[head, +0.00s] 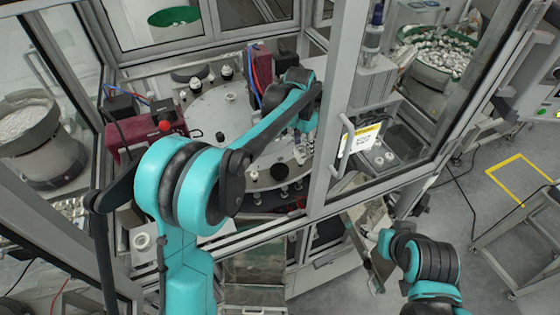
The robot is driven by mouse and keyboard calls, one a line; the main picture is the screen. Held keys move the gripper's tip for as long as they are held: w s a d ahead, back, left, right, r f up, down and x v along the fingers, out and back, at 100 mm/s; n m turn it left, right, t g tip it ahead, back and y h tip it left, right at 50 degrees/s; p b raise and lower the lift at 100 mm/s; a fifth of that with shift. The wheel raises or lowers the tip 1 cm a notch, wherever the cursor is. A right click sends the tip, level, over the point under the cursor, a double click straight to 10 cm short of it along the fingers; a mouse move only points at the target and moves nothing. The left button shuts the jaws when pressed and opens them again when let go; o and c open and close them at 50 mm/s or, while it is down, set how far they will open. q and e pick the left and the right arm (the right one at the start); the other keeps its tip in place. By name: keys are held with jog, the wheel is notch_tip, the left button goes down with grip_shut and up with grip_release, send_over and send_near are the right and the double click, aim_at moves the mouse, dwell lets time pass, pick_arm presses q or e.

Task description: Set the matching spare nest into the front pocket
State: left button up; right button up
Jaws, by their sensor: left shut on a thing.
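My left arm reaches over the round grey dial plate (190,112) inside the cell. My left gripper (302,146) is at the right part of the dial, pointing down, partly hidden by my own arm and the door frame. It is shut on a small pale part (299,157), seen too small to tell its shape. A dark round spot (278,171) lies at the dial's front edge, left of and below the gripper; I cannot tell whether it is an empty pocket or a dark nest. My right arm is low at the right, outside the cell; its fingers cannot be made out.
The cell's door with a handle (343,148) and its metal posts stand close right of my left arm. A red-brown unit (140,136) with a red button is left of the dial. A bowl feeder (438,52) stands behind right.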

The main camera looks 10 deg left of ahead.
pick_arm(q)
jog(key=a+f, duration=0.1)
jog(key=a, duration=0.1)
jog(key=s+a+f, duration=0.1)
jog(key=a, duration=0.1)
jog(key=a+f, duration=0.2)
jog(key=a, duration=0.1)
jog(key=shift+s+f+p, duration=0.1)
jog(key=shift+s+p, duration=0.05)
jog(key=shift+p, duration=0.15)
notch_tip(320, 180, down, 3)
jog(key=shift+f, duration=0.55)
jog(key=shift+s+f, duration=0.1)
jog(key=o, duration=1.3)
jog(key=shift+c, duration=0.2)
